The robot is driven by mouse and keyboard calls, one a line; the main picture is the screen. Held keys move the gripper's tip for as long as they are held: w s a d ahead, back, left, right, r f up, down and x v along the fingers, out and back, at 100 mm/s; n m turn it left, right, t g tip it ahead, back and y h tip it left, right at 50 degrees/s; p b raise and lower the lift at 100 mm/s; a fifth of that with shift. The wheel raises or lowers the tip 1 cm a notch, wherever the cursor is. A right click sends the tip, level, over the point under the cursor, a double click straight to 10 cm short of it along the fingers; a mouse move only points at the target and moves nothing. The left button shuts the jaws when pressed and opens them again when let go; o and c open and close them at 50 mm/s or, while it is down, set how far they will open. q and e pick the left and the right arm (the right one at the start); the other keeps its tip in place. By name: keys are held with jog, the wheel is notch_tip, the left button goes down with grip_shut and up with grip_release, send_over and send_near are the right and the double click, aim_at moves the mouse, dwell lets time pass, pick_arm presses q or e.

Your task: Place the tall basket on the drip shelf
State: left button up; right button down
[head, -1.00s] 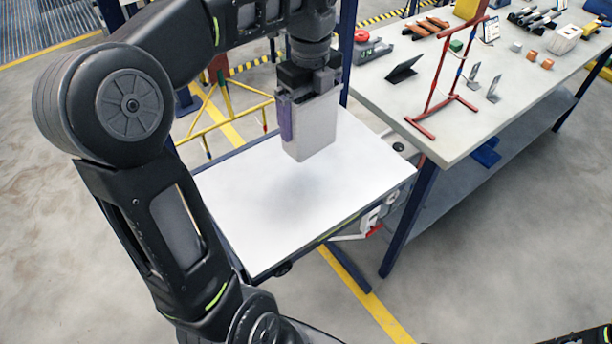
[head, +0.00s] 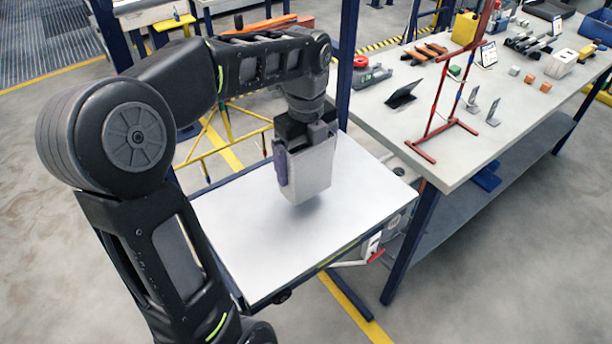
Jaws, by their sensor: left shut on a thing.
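The tall basket (head: 313,172) is a light grey, box-like container with a purple part (head: 281,166) on its left side. My left gripper (head: 305,132) points down and is shut on the basket's top. The basket hangs roughly upright over the drip shelf (head: 248,240), a white flat top on a dark frame. A soft shadow lies close under the basket. I cannot tell whether its bottom touches the shelf. The fingertips are partly hidden by the gripper body and the basket. My right gripper is not in view.
A grey workbench (head: 455,150) stands right of the shelf, with a red stand (head: 440,125), a black tilted panel (head: 402,94) and several small parts. A dark blue post (head: 347,60) rises behind the shelf. The shelf's front and left areas are bare.

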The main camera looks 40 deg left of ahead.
aim_at(307, 149)
pick_arm(q)
jog(key=shift+f, duration=1.85)
jog(key=shift+f, duration=0.1)
jog(key=o, duration=1.2)
notch_tip(307, 149, up, 8)
jog(key=shift+f, duration=0.15)
jog(key=shift+d, duration=0.1)
